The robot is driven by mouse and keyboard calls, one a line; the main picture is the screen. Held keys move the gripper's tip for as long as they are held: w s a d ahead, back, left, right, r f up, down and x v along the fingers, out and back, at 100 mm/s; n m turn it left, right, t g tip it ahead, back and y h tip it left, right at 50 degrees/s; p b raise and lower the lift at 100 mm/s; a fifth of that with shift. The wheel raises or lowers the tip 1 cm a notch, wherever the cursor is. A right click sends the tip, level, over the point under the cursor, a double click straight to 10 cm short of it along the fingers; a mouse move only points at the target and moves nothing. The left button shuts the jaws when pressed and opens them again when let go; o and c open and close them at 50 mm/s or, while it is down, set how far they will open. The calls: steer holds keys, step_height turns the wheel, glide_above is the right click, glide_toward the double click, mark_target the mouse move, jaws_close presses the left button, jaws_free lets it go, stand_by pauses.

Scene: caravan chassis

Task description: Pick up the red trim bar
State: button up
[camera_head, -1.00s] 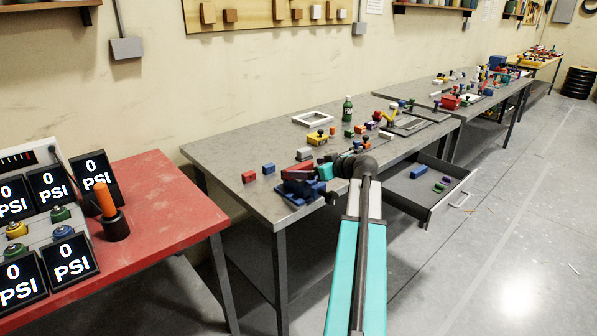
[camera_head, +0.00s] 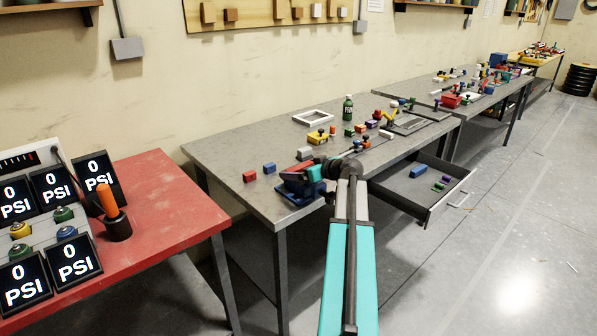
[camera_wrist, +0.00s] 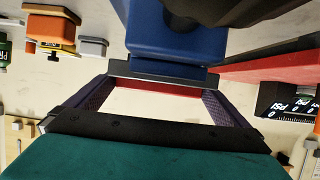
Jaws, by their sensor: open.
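The red trim bar (camera_head: 299,168) shows at the blue vise (camera_head: 299,191) on the near left corner of the grey workbench, partly hidden by my gripper. In the wrist view the bar is a thin red strip (camera_wrist: 152,84) beside the grey jaw edge of the blue vise (camera_wrist: 170,45). My gripper (camera_head: 312,172) is at the vise in the head view. In the wrist view its dark fingers (camera_wrist: 157,88) are spread wide, one on each side of the red strip. I cannot tell whether they touch it.
A red block (camera_head: 249,176) and a blue block (camera_head: 269,168) lie left of the vise. A yellow block (camera_head: 318,137), a green bottle (camera_head: 348,108) and a white frame (camera_head: 313,118) stand farther back. An open drawer (camera_head: 425,185) juts out at the right.

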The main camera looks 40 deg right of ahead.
mark_target(301, 167)
steer(key=c, duration=0.8)
steer(key=shift+r, duration=0.2)
steer(key=shift+r+b, duration=0.55)
steer(key=shift+r, duration=0.8)
steer(key=shift+s+a+r, duration=0.1)
steer(key=shift+s+r, duration=0.1)
steer(key=s+a+b, duration=0.1)
steer(key=s+a, duration=0.1)
steer(key=s, duration=0.5)
steer(key=s+a+r+b, duration=0.1)
steer(key=s+a+b, duration=0.1)
steer(key=s, duration=0.5)
steer(key=shift+s+a+r, duration=0.25)
steer(key=shift+s+a, duration=0.1)
steer(key=shift+a, duration=0.2)
